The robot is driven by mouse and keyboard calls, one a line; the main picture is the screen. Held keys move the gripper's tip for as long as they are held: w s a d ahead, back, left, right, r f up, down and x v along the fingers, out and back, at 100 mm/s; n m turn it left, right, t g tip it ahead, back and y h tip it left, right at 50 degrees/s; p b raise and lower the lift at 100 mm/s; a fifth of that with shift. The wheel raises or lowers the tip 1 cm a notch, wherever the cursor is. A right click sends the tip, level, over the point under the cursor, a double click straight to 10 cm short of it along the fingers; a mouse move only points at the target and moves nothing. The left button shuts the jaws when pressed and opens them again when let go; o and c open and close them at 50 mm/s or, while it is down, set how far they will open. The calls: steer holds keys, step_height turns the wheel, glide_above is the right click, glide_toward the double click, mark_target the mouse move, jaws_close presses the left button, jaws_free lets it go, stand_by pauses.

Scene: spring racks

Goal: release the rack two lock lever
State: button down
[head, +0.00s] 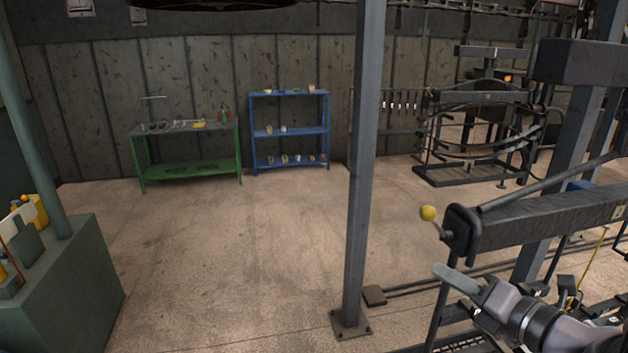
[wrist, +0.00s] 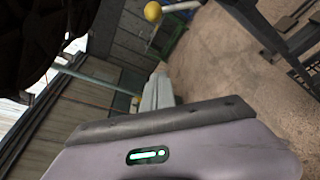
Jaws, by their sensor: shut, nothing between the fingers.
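A short lever with a yellow ball knob (head: 428,213) sticks out from the near end of a dark, thick rack beam (head: 545,220) at the right of the head view. I cannot read which rack this is. A yellow ball (wrist: 152,12) also shows at the top of the wrist view. My gripper (head: 452,278) is below the knob and slightly to its right in the head view, apart from it in the picture. In the wrist view my gripper's pale fingers (wrist: 158,90) are together and empty, pointing up the picture.
A grey steel post (head: 362,160) stands left of the lever. A green workbench (head: 188,128) and blue shelf (head: 290,130) stand at the back wall. Another dark rack (head: 480,110) stands behind right. A green cabinet (head: 75,290) is at near left. The middle floor is open.

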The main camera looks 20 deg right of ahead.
steer(key=shift+s+d+r+m+h, duration=0.15)
steer(key=shift+d+r+m+h, duration=0.15)
steer(key=shift+d, duration=0.2)
steer(key=shift+s+d+r+m+h, duration=0.1)
steer(key=shift+d+r+m+h, duration=0.15)
steer(key=shift+d+m, duration=0.2)
steer(key=w+d+p, duration=0.1)
steer(key=w, duration=1)
steer(key=shift+w+d+r+p, duration=0.25)
steer(key=shift+w+r+p, duration=0.05)
steer(key=shift+r+p, duration=0.1)
